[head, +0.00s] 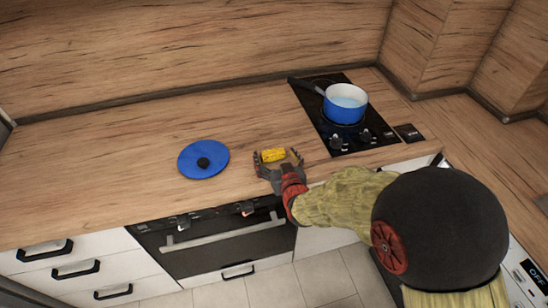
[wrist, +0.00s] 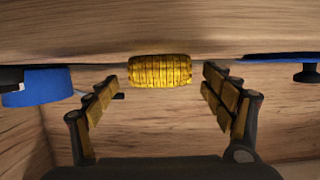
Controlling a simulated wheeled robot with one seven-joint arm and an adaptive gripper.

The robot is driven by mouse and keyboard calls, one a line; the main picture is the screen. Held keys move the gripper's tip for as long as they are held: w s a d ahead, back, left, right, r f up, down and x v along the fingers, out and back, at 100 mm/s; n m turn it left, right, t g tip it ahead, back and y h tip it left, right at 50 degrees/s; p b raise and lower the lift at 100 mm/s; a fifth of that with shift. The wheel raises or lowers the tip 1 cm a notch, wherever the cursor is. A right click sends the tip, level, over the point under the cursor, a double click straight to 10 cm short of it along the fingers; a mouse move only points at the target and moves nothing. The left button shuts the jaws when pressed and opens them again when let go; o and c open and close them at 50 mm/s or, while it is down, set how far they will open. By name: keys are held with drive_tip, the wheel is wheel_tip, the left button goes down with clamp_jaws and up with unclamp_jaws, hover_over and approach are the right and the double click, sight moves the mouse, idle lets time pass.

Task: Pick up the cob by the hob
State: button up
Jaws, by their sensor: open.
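The cob (head: 273,155) is a short yellow piece of corn lying on the wooden counter, left of the hob (head: 327,132). In the wrist view the cob (wrist: 160,71) lies crosswise just ahead of the fingertips, roughly centred between them. My gripper (head: 278,161) is open, with its two fingers spread on either side of the cob in the head view. In the wrist view my gripper (wrist: 162,81) has nothing held between its padded fingers. I cannot tell whether a finger touches the cob.
A blue pot (head: 344,106) with pale contents stands on the hob. A blue lid (head: 203,160) with a black knob lies on the counter to the left. An oven (head: 215,238) and drawers sit below the front edge. The far left counter is clear.

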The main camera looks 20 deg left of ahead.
drive_tip(key=shift+x, duration=1.1)
drive_tip(key=c, duration=0.3)
drive_tip(key=c, duration=1)
